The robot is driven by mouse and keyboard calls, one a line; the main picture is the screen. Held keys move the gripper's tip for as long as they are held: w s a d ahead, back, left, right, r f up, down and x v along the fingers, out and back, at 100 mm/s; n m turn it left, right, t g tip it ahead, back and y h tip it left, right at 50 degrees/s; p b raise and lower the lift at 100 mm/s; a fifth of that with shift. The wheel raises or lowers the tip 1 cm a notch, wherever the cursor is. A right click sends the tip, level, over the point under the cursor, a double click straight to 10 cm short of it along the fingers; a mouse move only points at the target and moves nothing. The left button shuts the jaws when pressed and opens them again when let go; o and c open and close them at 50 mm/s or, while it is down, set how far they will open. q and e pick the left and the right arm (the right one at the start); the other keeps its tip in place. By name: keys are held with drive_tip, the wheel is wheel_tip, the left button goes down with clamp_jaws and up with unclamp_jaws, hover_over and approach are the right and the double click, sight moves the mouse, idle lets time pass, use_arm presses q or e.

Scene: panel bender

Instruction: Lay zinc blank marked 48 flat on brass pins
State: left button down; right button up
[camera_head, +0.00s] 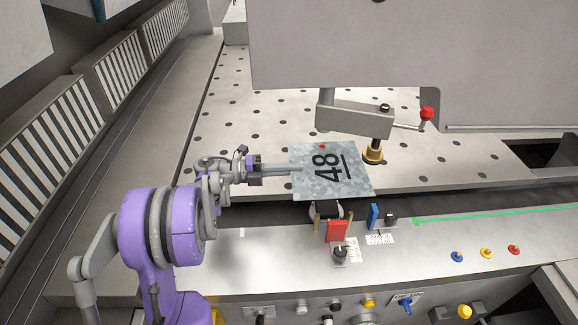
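The zinc blank (358,182) is a mottled grey square plate with a black 48 and a red dot. My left gripper (297,169) comes in from the left and is shut on the blank's left edge. The blank overlaps the near edge of the perforated table; I cannot tell its height above it. Thin brass-coloured uprights, probably the brass pins (317,222), stand just below the blank's near edge beside a black block. Anything under the blank is hidden. My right gripper is not in view.
A clamp arm (352,118) with a brass foot (373,153) and a red-knobbed lever (426,114) stands behind the blank. A red flap (338,231) and blue block (374,215) sit on the front ledge. A large grey panel (345,50) overhangs. The perforated table (225,140) is clear at left.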

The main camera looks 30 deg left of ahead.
use_arm(q)
wheel_tip(320, 180, down, 8)
drive_tip(key=b, duration=0.3)
drive_tip(key=shift+r, duration=0.2)
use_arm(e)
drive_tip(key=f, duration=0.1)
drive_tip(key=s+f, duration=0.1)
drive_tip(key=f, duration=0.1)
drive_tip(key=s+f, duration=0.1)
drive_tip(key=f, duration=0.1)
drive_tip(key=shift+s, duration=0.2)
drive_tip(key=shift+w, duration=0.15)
use_arm(q)
drive_tip(key=shift+f+b, duration=0.4)
drive_tip(key=shift+b, duration=0.1)
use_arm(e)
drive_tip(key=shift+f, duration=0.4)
use_arm(q)
drive_tip(key=c, duration=1)
unclamp_jaws()
drive_tip(key=b+v, duration=0.1)
drive_tip(key=v, duration=1)
drive_tip(key=shift+b, duration=0.35)
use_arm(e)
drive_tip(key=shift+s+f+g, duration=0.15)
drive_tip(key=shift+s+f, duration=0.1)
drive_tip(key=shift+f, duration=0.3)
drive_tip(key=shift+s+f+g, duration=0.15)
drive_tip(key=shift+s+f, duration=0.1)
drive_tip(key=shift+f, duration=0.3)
